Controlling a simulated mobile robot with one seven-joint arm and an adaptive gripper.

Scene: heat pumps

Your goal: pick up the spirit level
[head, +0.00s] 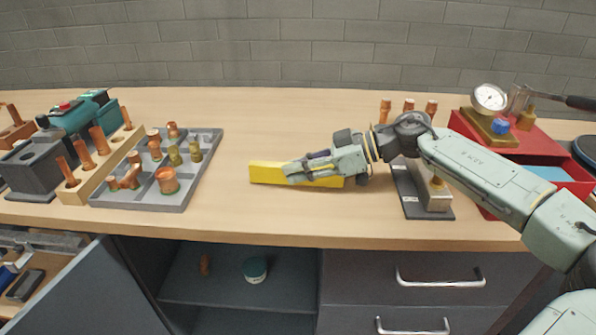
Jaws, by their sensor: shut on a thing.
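The spirit level (265,173) is a long yellow bar in the middle of the wooden worktop, near its front part. My gripper (292,172) reaches in from the right, low over the worktop, and is shut on the spirit level. Its fingers cover part of the bar's middle; the left end and a strip along the lower right show. I cannot tell whether the bar touches the worktop or is slightly raised.
A grey tray of copper fittings (206,178) and a wooden rack (101,178) stand left. Right are a dark mat with a metal block (436,192) and a red case (560,160) with a gauge (489,98). The worktop behind the level is clear.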

